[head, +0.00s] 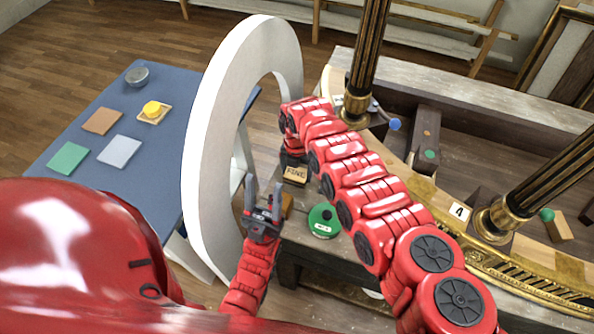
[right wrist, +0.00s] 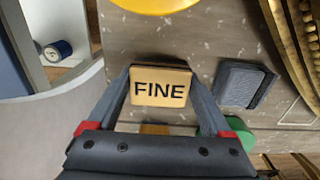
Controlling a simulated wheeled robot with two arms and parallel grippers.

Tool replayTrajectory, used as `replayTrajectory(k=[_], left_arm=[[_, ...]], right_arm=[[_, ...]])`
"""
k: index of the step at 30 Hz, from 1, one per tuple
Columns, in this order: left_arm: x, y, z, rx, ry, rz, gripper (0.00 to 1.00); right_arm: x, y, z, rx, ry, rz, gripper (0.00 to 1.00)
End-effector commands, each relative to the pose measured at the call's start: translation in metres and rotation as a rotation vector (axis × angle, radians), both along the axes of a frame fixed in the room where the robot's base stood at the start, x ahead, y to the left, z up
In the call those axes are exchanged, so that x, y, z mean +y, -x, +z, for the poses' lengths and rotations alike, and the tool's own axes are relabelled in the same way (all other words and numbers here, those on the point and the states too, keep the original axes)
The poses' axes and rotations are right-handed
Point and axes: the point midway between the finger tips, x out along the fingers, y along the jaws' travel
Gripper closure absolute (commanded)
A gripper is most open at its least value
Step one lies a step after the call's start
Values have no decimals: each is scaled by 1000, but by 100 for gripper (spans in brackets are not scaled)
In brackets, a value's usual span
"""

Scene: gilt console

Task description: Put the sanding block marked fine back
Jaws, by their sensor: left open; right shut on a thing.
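The sanding block marked FINE (head: 296,174) is a tan block with dark letters, over the grey wooden bench beside the white ring. In the right wrist view the FINE block (right wrist: 160,87) sits between both fingers of my right gripper (right wrist: 160,80), which is shut on it. I cannot tell whether the block touches the surface below. My left gripper (head: 264,190) is open and empty, lower in the head view, near the ring's inner edge. A second tan block (head: 287,205) is partly hidden behind it; its marking does not show.
A large upright white ring (head: 205,140) stands between the bench and a blue-topped table (head: 85,125) bearing coloured tiles. A green disc (head: 323,221) lies right of my left gripper. A dark grey block (right wrist: 243,83) lies right of the FINE block. Gilt columns (head: 368,50) stand on the right.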

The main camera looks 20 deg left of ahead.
Motion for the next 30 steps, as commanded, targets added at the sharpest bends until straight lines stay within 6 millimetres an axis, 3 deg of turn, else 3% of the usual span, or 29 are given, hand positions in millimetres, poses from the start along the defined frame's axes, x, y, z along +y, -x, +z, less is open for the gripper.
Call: replayTrajectory(k=[3, 4, 6, 18, 24, 30], left_arm=[[0, 0, -4, 0, 0, 0, 50], [0, 0, -4, 0, 0, 0, 50], [0, 0, -3, 0, 0, 0, 50], [0, 0, 1, 0, 0, 0, 50], [0, 0, 3, 0, 0, 0, 50], [0, 0, -13, 0, 0, 0, 50]], right_arm=[[0, 0, -3, 0, 0, 0, 77], [0, 0, -3, 0, 0, 0, 14], [0, 0, -2, 0, 0, 0, 2], [0, -1, 7, 0, -2, -1, 0], [-2, -3, 36, -5, -2, -2, 0], [0, -3, 76, -6, -5, -2, 0]])
